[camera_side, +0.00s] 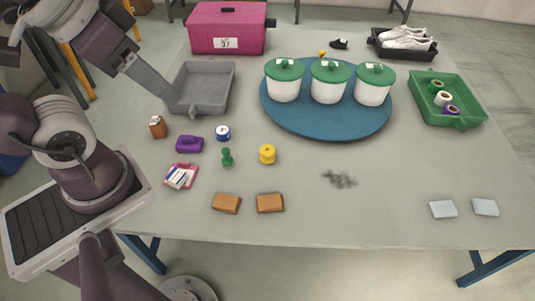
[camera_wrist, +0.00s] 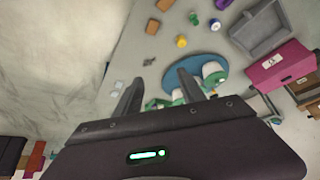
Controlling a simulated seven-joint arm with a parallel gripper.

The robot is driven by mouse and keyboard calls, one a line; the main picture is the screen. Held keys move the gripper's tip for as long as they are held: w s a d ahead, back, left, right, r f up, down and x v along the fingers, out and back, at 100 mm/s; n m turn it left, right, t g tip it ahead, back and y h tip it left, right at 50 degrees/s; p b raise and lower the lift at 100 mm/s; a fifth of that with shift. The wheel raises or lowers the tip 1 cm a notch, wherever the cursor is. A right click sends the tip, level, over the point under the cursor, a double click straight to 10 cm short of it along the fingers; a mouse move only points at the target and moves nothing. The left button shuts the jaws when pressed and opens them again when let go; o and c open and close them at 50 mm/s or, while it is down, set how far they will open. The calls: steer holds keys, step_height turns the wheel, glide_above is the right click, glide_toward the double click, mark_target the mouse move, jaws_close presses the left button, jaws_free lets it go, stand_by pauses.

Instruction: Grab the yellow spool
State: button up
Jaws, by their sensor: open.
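The yellow spool (camera_side: 267,154) stands on the grey table in the side view, right of the small green pawn-shaped piece (camera_side: 227,157) and in front of the blue round mat (camera_side: 300,125). It also shows as a small yellow spot in the wrist view (camera_wrist: 182,41), beyond the fingertips. My gripper (camera_side: 172,97) is at the upper left in the side view, by the grey tray and well away from the spool. In the wrist view its two fingers (camera_wrist: 160,76) are spread apart, with nothing held between them.
The grey tray (camera_side: 232,78) and pink toolbox (camera_side: 227,50) stand at the back left. White pots with green lids (camera_side: 328,92) stand on the mat. Brown blocks (camera_side: 270,203) lie in front of the spool. A green tray (camera_side: 473,98) holds other spools. The right front is mostly clear.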

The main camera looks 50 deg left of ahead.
steer(key=o, duration=0.7)
steer(key=shift+c, duration=0.2)
steer(key=w+f+n+g+h, duration=0.2)
steer(key=w+n, duration=0.3)
steer(key=w, duration=1.4)
steer(key=n+g+y, duration=0.2)
steer(key=n+g, duration=0.2)
steer(key=n, duration=0.5)
glide_above(267, 150)
step_height(267, 150, down, 42)
steer(key=shift+f, duration=0.2)
step_height(267, 150, down, 7)
steer(key=shift+w, duration=0.1)
